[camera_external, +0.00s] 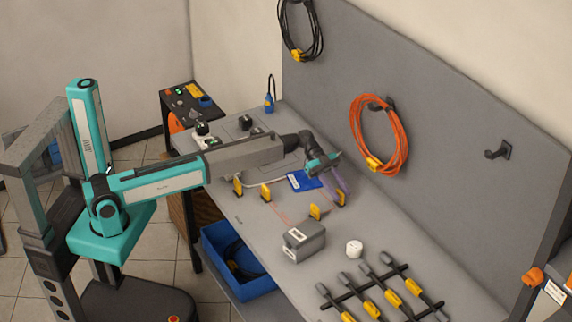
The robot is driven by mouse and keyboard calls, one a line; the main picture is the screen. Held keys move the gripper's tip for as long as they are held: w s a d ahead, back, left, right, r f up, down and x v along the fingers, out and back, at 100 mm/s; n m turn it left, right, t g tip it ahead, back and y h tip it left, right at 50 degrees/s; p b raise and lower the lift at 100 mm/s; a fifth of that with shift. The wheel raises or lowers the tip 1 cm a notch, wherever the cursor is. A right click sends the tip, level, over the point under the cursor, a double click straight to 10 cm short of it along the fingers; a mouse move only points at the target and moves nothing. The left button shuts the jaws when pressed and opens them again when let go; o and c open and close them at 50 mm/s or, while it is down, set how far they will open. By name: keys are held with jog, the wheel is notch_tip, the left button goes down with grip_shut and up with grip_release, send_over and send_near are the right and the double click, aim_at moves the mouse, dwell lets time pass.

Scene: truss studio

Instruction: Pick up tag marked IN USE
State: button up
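Several small yellow tag-like pieces stand on the grey workbench: one at the left (238,187), one beside it (266,192), one nearer the middle (314,212) and one below my gripper (341,198). Any lettering is too small to read, so I cannot tell which is marked IN USE. A blue flat piece with a white label (303,181) lies left of my gripper. My gripper (335,180) is over the bench near the back panel, pointing down close above the rightmost yellow piece. Its fingers are too small and blurred to show a gap or a grip.
A grey box with a label (303,242) and a white round piece (354,248) stand on the bench (400,254). A black rack with several yellow-marked cables (372,287) lies at the front right. An orange cable coil (379,135) hangs on the panel.

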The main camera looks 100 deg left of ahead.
aim_at(343, 198)
jog(key=shift+p+x, duration=0.6)
jog(key=shift+x, duration=1.7)
jog(key=shift+d+r, duration=0.1)
grip_shut()
